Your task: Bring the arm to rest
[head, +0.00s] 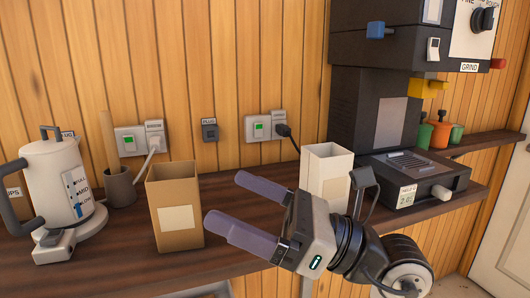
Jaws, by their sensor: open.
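My gripper (222,202) is in the head view, in front of the wooden counter (230,190). Its two purple-grey fingers point left and are spread apart with nothing between them. The finger tips show just right of an open brown box (175,230) with a blank pale label. I cannot tell whether the lower finger touches the box. My arm reaches in from the lower right, and its wrist overlaps the front of an open white box (327,165), hiding part of it.
A white kettle (54,180) on its base and a dark cup (120,186) with a wooden stick stand at the left. A dark grinder (375,110) with a scale (410,178) stands at the right. Wall sockets (265,126) line the wooden wall. Small coloured containers (440,132) sit on the far shelf.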

